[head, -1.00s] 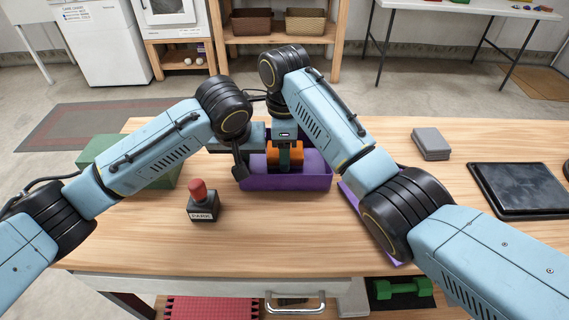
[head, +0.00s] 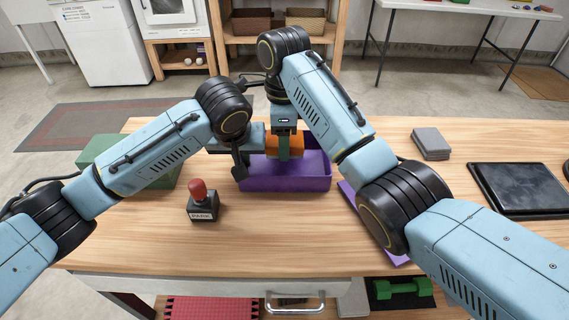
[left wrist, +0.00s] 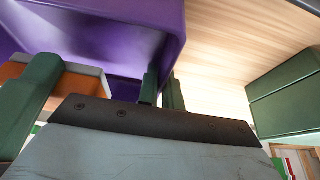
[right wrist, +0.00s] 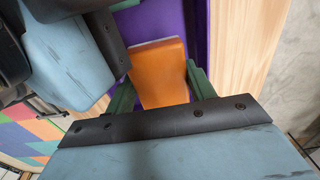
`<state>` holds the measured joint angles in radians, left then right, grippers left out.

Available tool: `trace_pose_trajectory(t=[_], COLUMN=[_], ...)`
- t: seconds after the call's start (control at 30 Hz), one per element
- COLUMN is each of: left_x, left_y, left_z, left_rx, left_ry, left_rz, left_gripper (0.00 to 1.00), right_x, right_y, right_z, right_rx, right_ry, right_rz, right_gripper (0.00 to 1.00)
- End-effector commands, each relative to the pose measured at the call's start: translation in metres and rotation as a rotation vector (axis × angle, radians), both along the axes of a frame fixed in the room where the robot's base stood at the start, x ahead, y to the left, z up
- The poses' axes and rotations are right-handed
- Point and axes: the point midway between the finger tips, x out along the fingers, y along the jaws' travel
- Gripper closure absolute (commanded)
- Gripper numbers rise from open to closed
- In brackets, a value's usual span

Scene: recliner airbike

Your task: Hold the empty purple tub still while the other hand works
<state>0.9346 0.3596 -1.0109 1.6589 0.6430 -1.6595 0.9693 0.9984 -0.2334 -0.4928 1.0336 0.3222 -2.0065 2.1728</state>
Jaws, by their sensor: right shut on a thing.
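The purple tub (head: 290,182) stands on the wooden table in the middle of the head view. Its inside is partly hidden by my right gripper. My left gripper (left wrist: 160,92) is at the tub's left side, its green fingers close together with the tub wall (left wrist: 168,45) between them. My right gripper (right wrist: 155,88) is shut on an orange block (right wrist: 158,72). The block also shows in the head view (head: 298,143), above the tub at about rim height. The left fingertips are mostly hidden in the head view.
A green box (head: 105,155) is behind my left arm. A flat purple piece (head: 350,195) lies partly under my right arm. A grey box (head: 431,143) and a black tray (head: 520,188) are at right.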

Motion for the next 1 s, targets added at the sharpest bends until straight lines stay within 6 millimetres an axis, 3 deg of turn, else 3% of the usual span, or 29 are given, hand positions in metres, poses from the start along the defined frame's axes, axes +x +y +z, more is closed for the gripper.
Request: trace_pose_trajectory(t=[0.17, 0.53, 1.0], left_x=[0.000, -0.003, -0.037], left_y=[0.000, 0.000, 0.000], left_z=[0.000, 0.008, 0.092], left_rx=[0.000, -0.001, -0.003], left_ry=[-0.001, -0.001, -0.003], left_rz=[0.000, 0.000, -0.001], left_gripper=[0.71, 0.71, 0.71], right_x=[0.000, 0.000, 0.000], right_y=[0.000, 0.000, 0.000], right_z=[0.000, 0.000, 0.000], right_rx=[0.000, 0.000, 0.000], right_ry=[0.000, 0.000, 0.000], right_rz=[0.000, 0.000, 0.000], right_gripper=[0.64, 0.64, 0.64])
